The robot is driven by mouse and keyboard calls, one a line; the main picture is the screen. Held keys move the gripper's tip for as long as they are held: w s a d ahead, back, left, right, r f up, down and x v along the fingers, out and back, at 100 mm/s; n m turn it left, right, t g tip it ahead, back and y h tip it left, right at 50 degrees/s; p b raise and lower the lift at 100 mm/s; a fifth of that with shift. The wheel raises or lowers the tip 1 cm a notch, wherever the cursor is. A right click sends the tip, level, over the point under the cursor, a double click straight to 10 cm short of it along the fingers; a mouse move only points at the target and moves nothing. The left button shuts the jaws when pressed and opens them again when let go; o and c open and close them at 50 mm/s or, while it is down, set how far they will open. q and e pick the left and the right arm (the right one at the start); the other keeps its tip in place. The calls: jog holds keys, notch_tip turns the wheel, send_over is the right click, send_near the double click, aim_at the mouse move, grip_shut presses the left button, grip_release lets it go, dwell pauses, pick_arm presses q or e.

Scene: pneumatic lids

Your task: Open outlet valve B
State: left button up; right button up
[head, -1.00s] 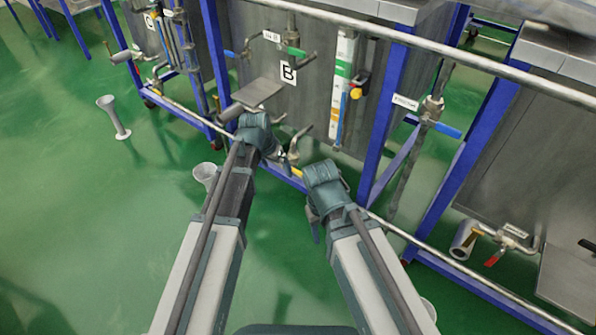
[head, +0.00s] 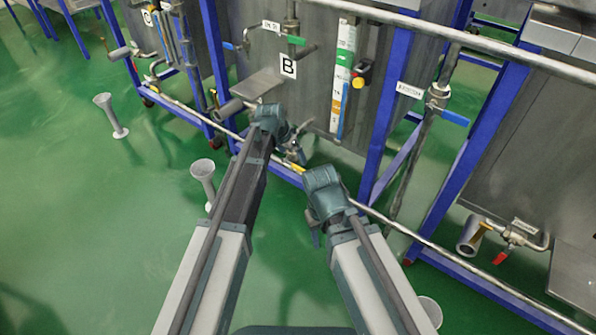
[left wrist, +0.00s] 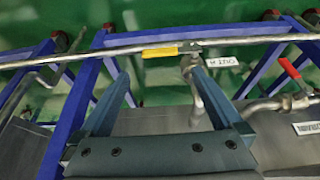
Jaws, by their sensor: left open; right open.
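Outlet valve B has a yellow lever handle (left wrist: 172,51), which lies roughly along the rail in the left wrist view, beside a white label (left wrist: 222,61) seen upside down. In the head view the yellow handle (head: 298,169) shows small, low under the tank marked B (head: 288,66). My left gripper (head: 287,148) is close to this valve; its fingertips are partly hidden in the head view. In the left wrist view my left gripper (left wrist: 161,76) is open, with the handle beyond its fingertips and apparently apart from them. My right gripper (head: 315,232) is open and empty, lower and to the right.
A red-handled valve (left wrist: 290,68) is at the right in the left wrist view. A steel rail (head: 395,228) and blue frame legs (head: 376,125) run close to both arms. A grey funnel-topped stand (head: 203,180) is left of my left arm. Green floor is open at left.

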aim_at(299, 167)
pick_arm(q)
jog(key=b+x, duration=0.7)
jog(key=x, duration=0.2)
jog(key=shift+f, duration=0.1)
jog(key=shift+s, duration=0.1)
jog(key=shift+a, duration=0.1)
grip_shut()
